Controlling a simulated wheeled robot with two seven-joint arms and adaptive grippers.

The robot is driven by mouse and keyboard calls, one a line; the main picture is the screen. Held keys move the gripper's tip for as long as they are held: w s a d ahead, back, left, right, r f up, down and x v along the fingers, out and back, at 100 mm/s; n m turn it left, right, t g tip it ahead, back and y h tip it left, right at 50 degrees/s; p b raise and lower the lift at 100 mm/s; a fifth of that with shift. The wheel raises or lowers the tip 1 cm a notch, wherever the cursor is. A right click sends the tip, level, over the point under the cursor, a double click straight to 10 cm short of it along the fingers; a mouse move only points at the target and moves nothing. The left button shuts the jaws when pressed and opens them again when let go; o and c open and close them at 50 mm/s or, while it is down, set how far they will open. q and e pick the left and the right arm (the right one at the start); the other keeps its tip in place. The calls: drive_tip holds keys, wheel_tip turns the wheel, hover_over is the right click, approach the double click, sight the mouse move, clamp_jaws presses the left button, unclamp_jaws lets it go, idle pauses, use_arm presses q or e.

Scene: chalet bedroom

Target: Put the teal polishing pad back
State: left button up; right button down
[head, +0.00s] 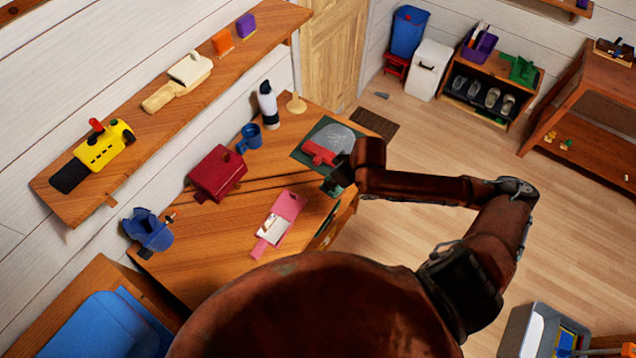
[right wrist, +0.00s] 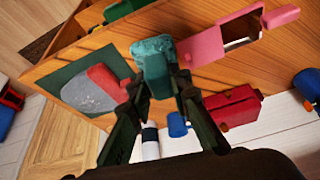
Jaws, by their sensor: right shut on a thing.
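The teal polishing pad (right wrist: 153,62) is between the fingertips of my right gripper (right wrist: 162,88) in the right wrist view, held over the wooden desk (head: 215,255). In the head view, my right gripper (head: 338,180) is at the desk's right edge, near the dark green mat (head: 301,156); the pad is mostly hidden there. On the mat lie a grey disc (head: 341,134) and a red block-like thing (head: 318,153); they also show in the right wrist view. Whether the pad touches the desk, I cannot tell. My left gripper is out of view.
A wall shelf (head: 150,128) runs above. Bare desk lies left of the pink box.

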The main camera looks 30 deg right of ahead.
sight(338, 190)
drive_tip(key=shift+s+d+f+n, duration=0.35)
drive_tip(key=shift+s, duration=0.3)
drive_tip(key=shift+s+d+f+n, duration=0.3)
drive_tip(key=shift+s+d+n, duration=0.05)
drive_tip(key=shift+s, duration=0.25)
drive_tip(key=w+f, duration=0.3)
drive_tip(key=w, duration=0.1)
drive_tip(key=w+f, duration=0.3)
drive_tip(key=w, duration=0.1)
drive_tip(key=w+a+f, duration=0.1)
drive_tip(key=w+f, duration=0.1)
drive_tip(key=w, duration=0.2)
drive_tip(key=shift+w+a+f, duration=0.1)
drive_tip(key=shift+w+f, duration=0.2)
drive_tip(key=shift+f, duration=0.1)
drive_tip(key=shift+w+f, duration=0.55)
drive_tip(key=shift+f, duration=1.65)
drive_tip(key=shift+f, duration=0.1)
drive_tip(key=c, duration=1.8)
unclamp_jaws()
